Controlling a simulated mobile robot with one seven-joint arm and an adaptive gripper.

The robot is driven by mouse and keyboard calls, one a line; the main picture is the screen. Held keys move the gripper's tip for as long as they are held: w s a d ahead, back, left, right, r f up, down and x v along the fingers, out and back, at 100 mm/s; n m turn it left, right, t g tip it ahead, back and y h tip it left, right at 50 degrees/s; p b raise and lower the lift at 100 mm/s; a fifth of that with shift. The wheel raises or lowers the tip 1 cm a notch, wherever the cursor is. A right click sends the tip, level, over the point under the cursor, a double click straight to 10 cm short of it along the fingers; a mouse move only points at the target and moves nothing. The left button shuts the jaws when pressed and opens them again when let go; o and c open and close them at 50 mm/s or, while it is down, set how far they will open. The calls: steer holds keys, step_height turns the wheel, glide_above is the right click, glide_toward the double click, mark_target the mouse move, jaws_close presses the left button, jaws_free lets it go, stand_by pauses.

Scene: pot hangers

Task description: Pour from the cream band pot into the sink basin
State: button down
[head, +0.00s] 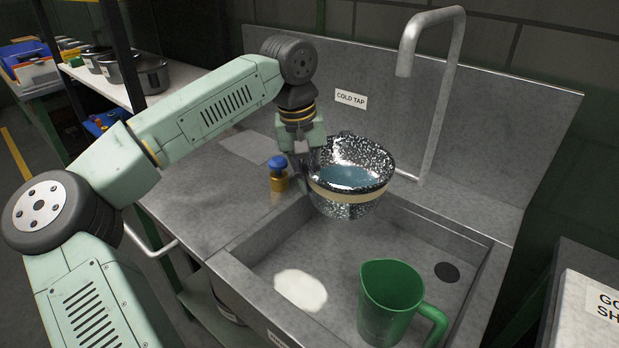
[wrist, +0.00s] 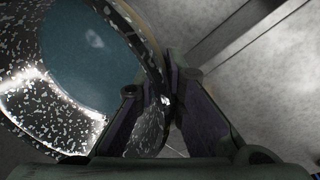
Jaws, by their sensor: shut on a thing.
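The cream band pot (head: 348,196) is black with white speckles and a cream stripe, and holds bluish liquid. It is tilted a little and held above the back left part of the sink basin (head: 345,255). My gripper (head: 311,160) is shut on the pot's left side. In the wrist view the pot (wrist: 75,60) fills the left part and the jaws (wrist: 165,105) pinch its wall at the rim. The liquid surface shows inside the pot. The fingertips are partly hidden in the head view.
A green jug (head: 388,300) stands in the basin's front right, near the dark drain (head: 447,271). A white patch (head: 300,290) lies on the basin floor. A blue-capped bottle (head: 278,175) stands on the left counter. A tall grey tap (head: 436,100) rises behind the pot.

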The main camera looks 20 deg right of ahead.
steer(key=shift+f+t+b, duration=0.4)
steer(key=shift+f+b, duration=0.55)
steer(key=shift+b, duration=0.15)
steer(key=r+t+b, duration=0.2)
steer(key=t, duration=0.1)
steer(key=shift+w+r+b, duration=0.2)
steer(key=shift+r+b, duration=0.1)
steer(key=shift+b, duration=0.1)
steer(key=r+t+b, duration=0.1)
steer(key=b, duration=0.1)
steer(key=t+b, duration=0.2)
steer(key=shift+s+r+m+t+y, duration=0.3)
steer(key=shift+s+r+y, duration=0.05)
steer(key=shift+r+y, duration=0.05)
steer(key=shift+s+d+r+t+b, duration=0.15)
steer(key=shift+s+t+b, duration=0.25)
steer(key=shift+t+b, duration=0.55)
steer(key=shift+r+b, duration=0.3)
steer(key=shift+r, duration=0.15)
steer(key=shift+s, duration=0.15)
steer(key=shift+s+t, duration=0.1)
steer(key=shift+t, duration=0.25)
